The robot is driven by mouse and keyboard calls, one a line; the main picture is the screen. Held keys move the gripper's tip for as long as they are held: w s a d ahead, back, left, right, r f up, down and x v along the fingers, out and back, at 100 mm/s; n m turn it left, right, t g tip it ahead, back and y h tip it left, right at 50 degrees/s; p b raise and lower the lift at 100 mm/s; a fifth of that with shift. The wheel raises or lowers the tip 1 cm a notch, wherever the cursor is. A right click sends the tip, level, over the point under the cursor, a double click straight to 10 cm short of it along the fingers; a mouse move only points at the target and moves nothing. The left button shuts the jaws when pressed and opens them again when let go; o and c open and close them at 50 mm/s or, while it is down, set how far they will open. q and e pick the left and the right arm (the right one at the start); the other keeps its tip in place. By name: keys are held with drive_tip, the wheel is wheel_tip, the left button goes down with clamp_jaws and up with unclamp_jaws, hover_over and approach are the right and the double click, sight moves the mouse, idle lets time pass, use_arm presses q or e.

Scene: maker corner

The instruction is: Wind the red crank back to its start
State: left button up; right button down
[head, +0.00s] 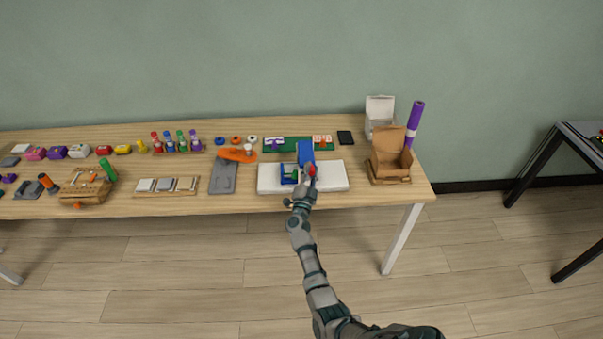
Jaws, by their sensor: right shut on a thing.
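The red crank (311,170) shows as a small red part on a blue device (306,153) with a green piece (294,175) beside it. The device stands on a white base (334,176) near the table's front edge. My right gripper (308,177) is at the crank, shut on it, and hides part of it. The crank's exact angle is too small to tell. My left gripper is not in view.
The table (225,202) has a grey tray (223,177) and an orange item (238,155) left of the device. Several small items fill the left side.

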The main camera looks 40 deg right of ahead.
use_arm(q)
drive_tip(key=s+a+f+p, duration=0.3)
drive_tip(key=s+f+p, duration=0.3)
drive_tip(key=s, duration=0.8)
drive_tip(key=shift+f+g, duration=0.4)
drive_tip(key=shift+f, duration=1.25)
use_arm(e)
drive_tip(key=s+d+f+m+g+y, duration=0.1)
drive_tip(key=s+d+f+m+g, duration=0.1)
drive_tip(key=m, duration=0.9)
drive_tip(key=shift+s+d+f+m+g+y, duration=0.35)
drive_tip(key=shift+d+f+g, duration=0.4)
drive_tip(key=shift+d+g, duration=0.35)
drive_tip(key=c, duration=0.9)
unclamp_jaws()
drive_tip(key=shift+c, duration=0.2)
drive_tip(key=shift+r, duration=0.1)
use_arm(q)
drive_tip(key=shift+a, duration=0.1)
use_arm(e)
drive_tip(key=v, duration=0.7)
drive_tip(key=shift+a, duration=0.3)
drive_tip(key=shift+s, duration=0.1)
